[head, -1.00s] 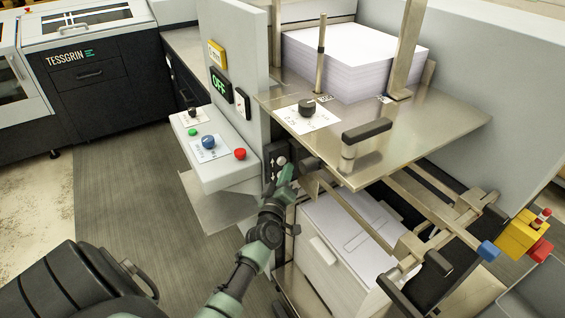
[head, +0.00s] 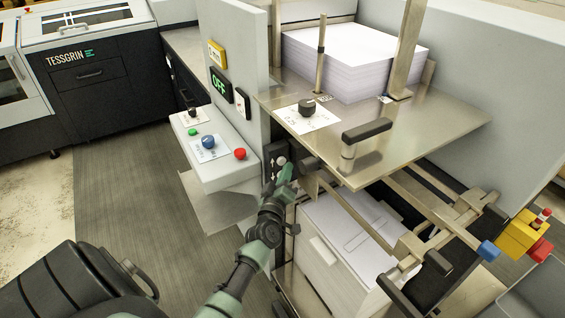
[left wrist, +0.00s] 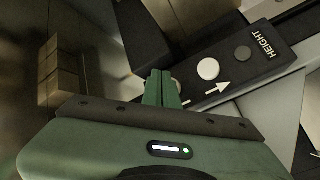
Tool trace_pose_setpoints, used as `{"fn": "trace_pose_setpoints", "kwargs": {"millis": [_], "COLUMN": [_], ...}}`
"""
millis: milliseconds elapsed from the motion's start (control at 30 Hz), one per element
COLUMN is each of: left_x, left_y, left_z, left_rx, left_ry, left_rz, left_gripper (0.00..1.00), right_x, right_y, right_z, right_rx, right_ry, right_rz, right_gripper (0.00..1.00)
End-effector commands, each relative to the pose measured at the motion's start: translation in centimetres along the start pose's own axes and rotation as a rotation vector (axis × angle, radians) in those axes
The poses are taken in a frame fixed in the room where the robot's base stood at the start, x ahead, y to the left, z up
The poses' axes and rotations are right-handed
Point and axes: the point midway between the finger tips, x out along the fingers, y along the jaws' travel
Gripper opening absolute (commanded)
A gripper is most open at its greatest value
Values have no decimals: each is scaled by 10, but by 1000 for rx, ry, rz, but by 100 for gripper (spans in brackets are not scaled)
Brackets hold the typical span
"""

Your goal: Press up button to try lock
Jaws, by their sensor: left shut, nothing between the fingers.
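A black control panel marked HEIGHT (left wrist: 258,62) carries a pale round button (left wrist: 208,69), a dark grey round button (left wrist: 242,53) and white arrows (left wrist: 218,88). In the head view this panel (head: 270,160) is on the machine's front, below the metal table's left edge. My left gripper (head: 285,175) is shut and empty, with its tips close to the panel's lower part. In the left wrist view the gripper's green fingers (left wrist: 161,85) are together beside the panel's near end, left of the pale button. They partly hide something round there. I cannot tell if they touch it. My right gripper is out of view.
A grey console (head: 218,170) with green, blue and red controls stands left of the panel. The metal table (head: 420,125) with its black handle (head: 367,130) overhangs to the right. An OFF display (head: 219,84) is above.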

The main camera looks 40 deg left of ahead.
Motion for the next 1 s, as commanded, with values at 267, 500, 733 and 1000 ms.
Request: {"fn": "trace_pose_setpoints", "kwargs": {"millis": [267, 500, 733, 1000], "left_x": [4, 4, 6, 8], "left_y": [-3, -3, -4, -6], "left_z": [-3, -4, -5, -6], "left_rx": [1, 0, 1, 1], "left_ry": [0, 0, 0, 0], "left_rz": [0, 0, 0, 1], "left_gripper": [0, 0, 0, 0], "right_x": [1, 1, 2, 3], "right_y": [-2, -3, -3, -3], "right_z": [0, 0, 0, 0], "right_rx": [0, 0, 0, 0], "right_ry": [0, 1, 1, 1], "right_rz": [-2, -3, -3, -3], "right_gripper": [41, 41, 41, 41]}}
